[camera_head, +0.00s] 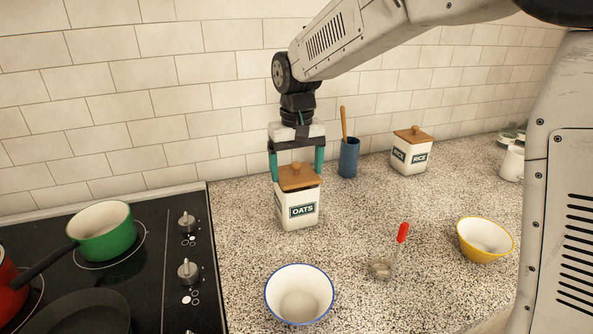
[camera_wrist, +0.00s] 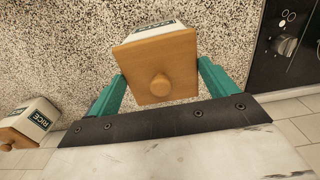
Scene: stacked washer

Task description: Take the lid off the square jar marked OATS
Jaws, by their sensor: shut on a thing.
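The square white jar marked OATS (camera_head: 298,208) stands upright on the counter, right of the stove. Its square wooden lid (camera_head: 299,179) with a round knob is at the jar's mouth. I cannot tell whether a thin gap lies between them. My gripper (camera_head: 297,176) reaches down from above, its teal fingers shut on two opposite sides of the lid. In the wrist view the lid (camera_wrist: 158,66) lies between the fingers, with part of the jar (camera_wrist: 153,30) showing beyond it. The lid hides the jar's mouth.
A blue holder (camera_head: 348,159) with a wooden utensil and the RICE jar (camera_head: 410,152) stand at the back right. A blue-rimmed bowl (camera_head: 299,295), a red-handled tool (camera_head: 402,233) and a yellow bowl (camera_head: 484,240) are in front. The stove (camera_head: 150,290) holds a green pot (camera_head: 103,234).

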